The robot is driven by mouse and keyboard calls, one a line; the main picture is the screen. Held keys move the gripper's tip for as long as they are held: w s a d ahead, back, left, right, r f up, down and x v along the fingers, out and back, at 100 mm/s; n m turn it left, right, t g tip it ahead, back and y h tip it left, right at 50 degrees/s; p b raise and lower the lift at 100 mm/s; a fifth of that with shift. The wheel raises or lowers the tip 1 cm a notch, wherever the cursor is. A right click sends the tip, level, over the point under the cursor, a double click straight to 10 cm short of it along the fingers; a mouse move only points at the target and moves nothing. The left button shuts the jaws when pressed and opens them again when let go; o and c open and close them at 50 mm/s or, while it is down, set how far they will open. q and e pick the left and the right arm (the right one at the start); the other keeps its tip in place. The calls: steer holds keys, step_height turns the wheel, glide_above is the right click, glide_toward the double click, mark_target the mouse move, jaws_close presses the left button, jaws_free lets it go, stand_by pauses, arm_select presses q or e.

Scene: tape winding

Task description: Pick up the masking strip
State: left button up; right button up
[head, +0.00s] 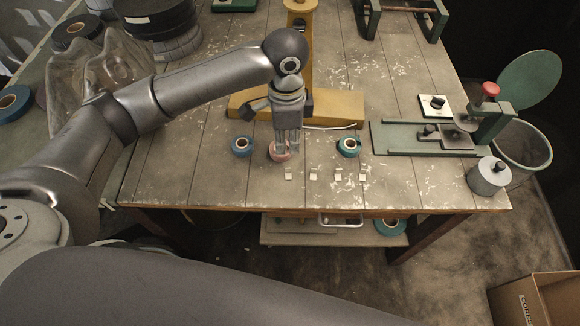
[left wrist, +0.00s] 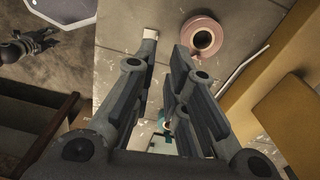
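A pink tape roll (head: 276,155), possibly the masking strip, lies flat on the worktable, between a blue roll (head: 241,146) and a teal roll (head: 348,147). My left gripper (head: 287,143) points down over the pink roll and partly hides it in the head view. In the left wrist view the pink roll (left wrist: 203,36) lies beyond the right fingertip, outside the gap. Several small white pieces (head: 313,177) lie near the table's front edge.
A yellow stand (head: 335,108) rises close behind the rolls. A green fixture with a red knob (head: 490,89) and a grey cylinder (head: 489,176) stand at the right. A black drum (head: 160,22) and a clear bag are at the left. The front left table area is clear.

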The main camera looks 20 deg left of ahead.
mark_target(286, 168)
arm_select(q)
step_height(286, 168, down, 4)
steer(key=shift+s+r, duration=0.1)
steer(key=shift+s, duration=0.05)
steer(key=f, duration=0.5)
steer(key=shift+s+a+p, duration=0.1)
steer(key=shift+s+p, duration=0.2)
steer(key=shift+f, duration=0.4)
jaws_close()
arm_select(e)
steer(key=shift+s+a+r, duration=0.1)
steer(key=shift+s+r, duration=0.1)
steer(key=shift+s, duration=0.2)
steer(key=shift+s, duration=0.1)
